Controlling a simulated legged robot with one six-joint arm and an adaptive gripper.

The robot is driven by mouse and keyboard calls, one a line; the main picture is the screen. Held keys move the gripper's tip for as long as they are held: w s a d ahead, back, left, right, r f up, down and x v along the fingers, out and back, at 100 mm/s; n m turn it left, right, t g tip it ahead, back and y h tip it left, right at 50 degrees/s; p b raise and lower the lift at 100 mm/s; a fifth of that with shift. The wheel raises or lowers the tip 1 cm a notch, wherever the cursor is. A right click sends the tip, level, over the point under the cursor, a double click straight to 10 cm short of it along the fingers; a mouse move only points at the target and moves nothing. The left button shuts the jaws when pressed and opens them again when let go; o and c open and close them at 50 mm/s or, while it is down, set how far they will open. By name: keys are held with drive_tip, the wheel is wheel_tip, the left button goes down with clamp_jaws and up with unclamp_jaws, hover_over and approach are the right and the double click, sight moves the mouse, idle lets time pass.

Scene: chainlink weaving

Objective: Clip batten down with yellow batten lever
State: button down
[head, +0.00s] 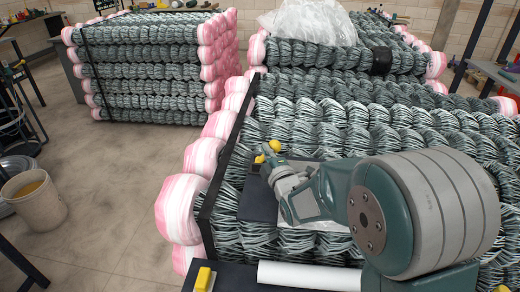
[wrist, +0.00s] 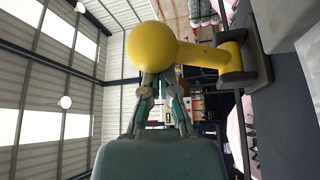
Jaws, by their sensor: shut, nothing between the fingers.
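The yellow batten lever has a round knob (wrist: 150,46) and a short yellow arm (wrist: 205,56) joined to a dark bracket (wrist: 250,62) in the wrist view. In the head view the knob (head: 275,146) shows small, at the far edge of a dark plate (head: 257,205) lying on the rolls. My gripper (wrist: 160,76) is shut and empty, its fingertips at the knob's lower edge in the wrist view. I cannot tell whether they touch it. In the head view my gripper (head: 268,164) is just below the knob. I cannot tell which dark part is the batten.
Stacked wire rolls (head: 310,115) with pink-wrapped ends (head: 183,205) lie around my arm. A dark upright bar (head: 226,165) runs along their left side. A yellow block (head: 203,279) and a white tube (head: 308,275) are at the front.

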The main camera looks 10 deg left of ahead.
drive_tip(key=shift+d+f+m, duration=0.25)
drive_tip(key=shift+d+m, duration=0.1)
drive_tip(key=shift+m, duration=0.35)
drive_tip(key=shift+d+f, duration=0.1)
drive_tip(key=shift+d, duration=0.2)
drive_tip(key=shift+d+f, duration=0.1)
